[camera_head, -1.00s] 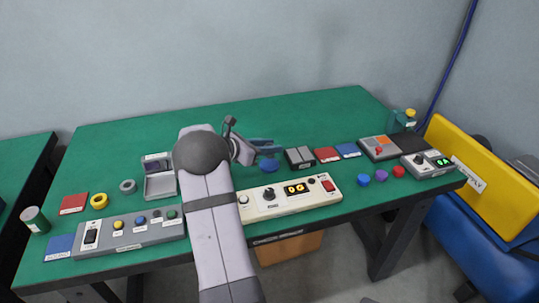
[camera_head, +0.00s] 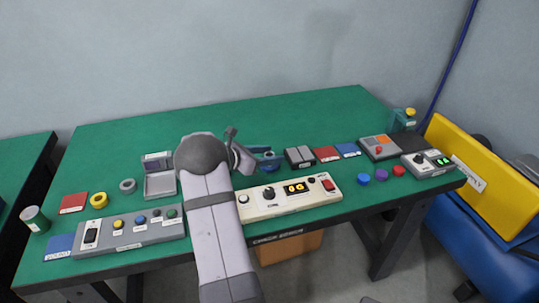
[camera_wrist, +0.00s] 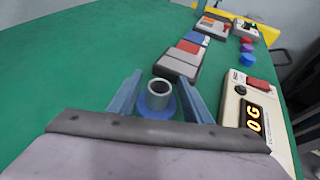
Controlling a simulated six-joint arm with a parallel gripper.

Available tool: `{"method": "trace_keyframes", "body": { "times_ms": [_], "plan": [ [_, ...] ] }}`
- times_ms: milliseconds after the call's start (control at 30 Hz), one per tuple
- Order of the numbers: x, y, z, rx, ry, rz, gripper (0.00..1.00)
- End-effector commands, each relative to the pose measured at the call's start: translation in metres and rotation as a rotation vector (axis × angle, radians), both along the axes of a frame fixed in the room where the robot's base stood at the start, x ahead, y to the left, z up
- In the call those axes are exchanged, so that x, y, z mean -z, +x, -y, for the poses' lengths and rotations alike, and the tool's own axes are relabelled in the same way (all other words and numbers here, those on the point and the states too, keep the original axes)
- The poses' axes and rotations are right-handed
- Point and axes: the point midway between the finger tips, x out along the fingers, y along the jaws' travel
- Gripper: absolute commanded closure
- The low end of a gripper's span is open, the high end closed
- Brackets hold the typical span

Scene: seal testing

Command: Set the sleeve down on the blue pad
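The grey sleeve (camera_wrist: 159,95), a short hollow cylinder, is upright over the round blue pad (camera_wrist: 172,112) in the wrist view and appears to stand on it. In the head view the sleeve (camera_head: 269,154) shows small above the blue pad (camera_head: 270,166), partly covered by my fingers. My gripper (camera_wrist: 160,92) has its two blue fingers on either side of the sleeve, with a visible gap on each side. It is open and low over the table, as the head view also shows (camera_head: 264,157).
The cream console (camera_head: 290,195) stands close in front of the pad. A grey two-part block (camera_head: 299,157), a red square (camera_head: 327,154) and a blue square (camera_head: 347,150) lie to the right. An open grey case (camera_head: 159,180) is to the left. The green table behind is clear.

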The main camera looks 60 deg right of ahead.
Motion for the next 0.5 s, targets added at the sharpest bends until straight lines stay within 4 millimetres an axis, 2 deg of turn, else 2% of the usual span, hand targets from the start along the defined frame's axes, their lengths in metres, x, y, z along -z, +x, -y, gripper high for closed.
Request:
{"method": "trace_keyframes", "body": {
  "times_ms": [267, 500],
  "plan": [
    [-0.006, 0.000, 0.000, 0.000, 0.000, 0.001, 0.55],
    [-0.015, 0.012, -0.026, -0.004, -0.001, 0.000, 0.55]
  ]
}}
